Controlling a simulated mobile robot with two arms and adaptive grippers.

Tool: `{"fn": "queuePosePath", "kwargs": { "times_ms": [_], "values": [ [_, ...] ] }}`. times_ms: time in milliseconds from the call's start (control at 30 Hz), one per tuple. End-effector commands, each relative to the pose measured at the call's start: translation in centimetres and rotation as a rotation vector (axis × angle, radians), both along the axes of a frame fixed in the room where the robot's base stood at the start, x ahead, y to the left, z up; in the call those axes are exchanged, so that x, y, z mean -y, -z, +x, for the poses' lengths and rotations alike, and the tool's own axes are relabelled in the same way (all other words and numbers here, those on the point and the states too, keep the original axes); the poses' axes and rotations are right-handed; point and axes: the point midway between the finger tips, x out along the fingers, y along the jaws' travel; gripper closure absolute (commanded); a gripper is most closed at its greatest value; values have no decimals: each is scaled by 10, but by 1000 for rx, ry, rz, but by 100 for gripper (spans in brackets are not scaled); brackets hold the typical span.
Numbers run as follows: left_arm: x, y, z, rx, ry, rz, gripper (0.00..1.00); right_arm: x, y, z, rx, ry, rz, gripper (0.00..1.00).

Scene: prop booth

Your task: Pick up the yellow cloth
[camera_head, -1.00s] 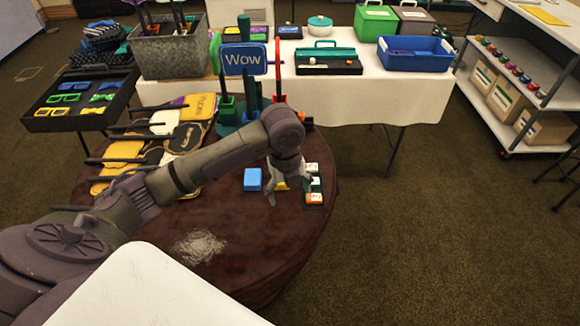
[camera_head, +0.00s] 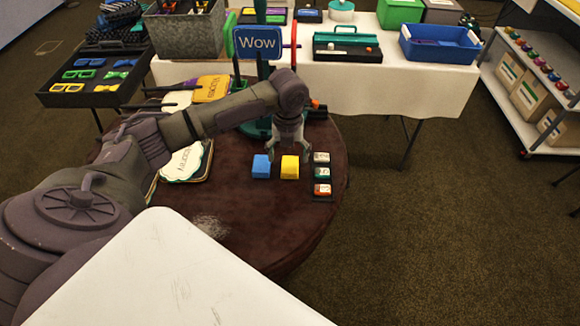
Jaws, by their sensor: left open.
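The yellow cloth (camera_head: 290,167) looks like a small folded block. It lies on the round dark brown table (camera_head: 250,217), between a blue block-like item (camera_head: 261,166) on its left and a short column of small items on its right. My left gripper (camera_head: 290,155) points down at the far side of the yellow cloth, with its fingers open and apart. Its fingertips show just above the cloth in the picture; whether they touch it I cannot tell. Nothing shows between the fingers. My right gripper is not in view.
A white item (camera_head: 321,158), a teal one (camera_head: 322,173) and an orange one (camera_head: 322,189) stand close to the right. A blue "Wow" sign (camera_head: 258,43) rises behind. The table's near part is clear.

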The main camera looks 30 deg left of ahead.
Motion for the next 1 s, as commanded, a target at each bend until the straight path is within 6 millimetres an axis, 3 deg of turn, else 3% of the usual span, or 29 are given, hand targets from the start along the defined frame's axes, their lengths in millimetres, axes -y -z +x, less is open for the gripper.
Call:
{"fn": "queuePosePath", "kwargs": {
  "times_ms": [300, 600, 933, 1000],
  "values": [
    [-2, 43, 10, -3, 0, 1, 19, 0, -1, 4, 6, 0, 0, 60],
    [-2, 49, 11, 0, 0, 1, 19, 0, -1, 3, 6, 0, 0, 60],
    [-2, 48, 11, 0, 0, 1, 72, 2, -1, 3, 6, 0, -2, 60],
    [-2, 48, 11, 0, 0, 1, 75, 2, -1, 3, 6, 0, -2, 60]
  ]
}}
